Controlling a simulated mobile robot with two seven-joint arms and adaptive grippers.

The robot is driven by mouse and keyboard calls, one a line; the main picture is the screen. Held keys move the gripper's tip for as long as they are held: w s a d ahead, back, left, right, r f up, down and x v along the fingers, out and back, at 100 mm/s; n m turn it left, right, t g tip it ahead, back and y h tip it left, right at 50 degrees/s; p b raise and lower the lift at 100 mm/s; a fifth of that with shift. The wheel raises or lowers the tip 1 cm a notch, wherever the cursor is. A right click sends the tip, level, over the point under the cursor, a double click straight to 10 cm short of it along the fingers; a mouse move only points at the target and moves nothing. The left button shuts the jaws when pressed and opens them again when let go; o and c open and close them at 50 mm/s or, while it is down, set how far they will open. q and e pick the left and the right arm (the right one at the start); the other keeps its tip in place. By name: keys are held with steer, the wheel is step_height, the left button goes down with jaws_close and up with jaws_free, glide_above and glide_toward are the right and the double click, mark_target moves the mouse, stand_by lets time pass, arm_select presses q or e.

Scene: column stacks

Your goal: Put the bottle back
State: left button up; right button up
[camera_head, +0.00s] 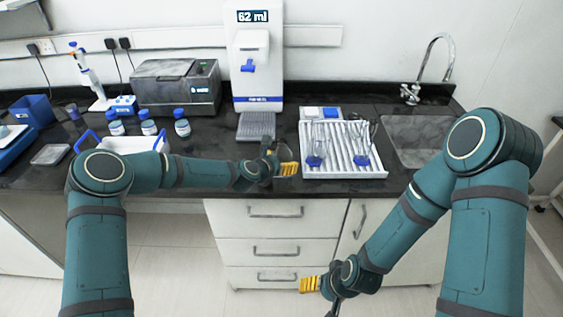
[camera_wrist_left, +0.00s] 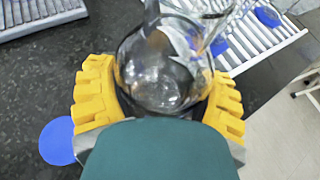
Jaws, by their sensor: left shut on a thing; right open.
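My left gripper (camera_head: 284,166) is at the front of the black bench, left of the white drying rack. In the left wrist view its yellow fingers (camera_wrist_left: 160,95) are shut around a clear round glass vessel (camera_wrist_left: 165,75). The vessel is mostly hidden in the head view, and I cannot tell whether it is the bottle. Three blue-capped bottles, a left one (camera_head: 115,123), a middle one (camera_head: 148,123) and a right one (camera_head: 181,124), stand upright at the bench's left. My right gripper (camera_head: 318,288) is open and empty, low in front of the drawers.
The drying rack (camera_head: 375,167) holds glassware with blue parts. A dispenser reading 62 ml (camera_head: 250,55) stands behind a grey ridged block (camera_head: 256,127). A white tray with blue handles (camera_head: 127,146) is left. A sink (camera_head: 418,135) is right. A blue disc (camera_wrist_left: 57,142) shows beside the left gripper.

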arm_select(q)
steer(key=shift+f, duration=0.2)
steer(key=o, duration=1.3)
steer(key=shift+r, duration=0.1)
